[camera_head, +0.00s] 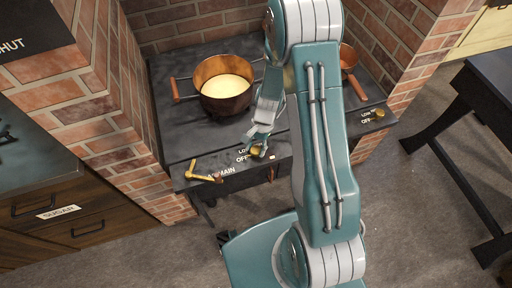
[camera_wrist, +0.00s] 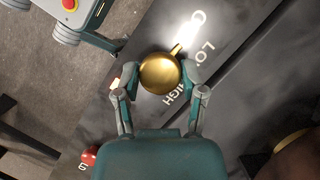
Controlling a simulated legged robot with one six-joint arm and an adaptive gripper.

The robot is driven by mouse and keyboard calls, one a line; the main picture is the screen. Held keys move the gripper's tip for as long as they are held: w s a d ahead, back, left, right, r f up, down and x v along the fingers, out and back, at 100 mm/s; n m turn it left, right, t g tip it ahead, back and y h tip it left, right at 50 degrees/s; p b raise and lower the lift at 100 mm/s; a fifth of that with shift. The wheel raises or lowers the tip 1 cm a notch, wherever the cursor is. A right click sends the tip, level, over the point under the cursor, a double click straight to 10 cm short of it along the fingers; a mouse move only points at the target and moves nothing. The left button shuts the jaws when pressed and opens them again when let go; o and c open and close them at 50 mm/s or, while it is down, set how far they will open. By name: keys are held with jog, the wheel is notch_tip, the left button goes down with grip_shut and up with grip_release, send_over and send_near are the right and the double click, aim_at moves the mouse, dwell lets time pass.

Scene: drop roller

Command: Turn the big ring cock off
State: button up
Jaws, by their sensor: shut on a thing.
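The big ring cock is a round brass knob (camera_wrist: 160,75) on the dark hob front, between LOW, HIGH and OFF lettering. In the wrist view its short pointer (camera_wrist: 176,48) points up and right, towards the O of a word partly lost in glare. My gripper (camera_wrist: 160,82) is shut on the knob, one finger on each side. In the head view the knob (camera_head: 257,152) shows below my gripper (camera_head: 262,144), which partly hides it.
A copper pot (camera_head: 223,103) with pale contents stands behind my gripper. A brass gas main lever (camera_head: 203,174) lies to the left. A second brass knob (camera_head: 378,113) and a small copper pan (camera_head: 348,60) are at the right. Brick walls flank the hob.

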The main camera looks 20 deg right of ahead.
jog(key=shift+w+n+h, duration=0.15)
jog(key=shift+n+h, duration=0.15)
jog(key=shift+n, duration=0.3)
jog(key=o, duration=1.2)
jog(key=shift+c, duration=0.2)
jog(key=v, duration=1.2)
jog(key=shift+w+f, duration=0.1)
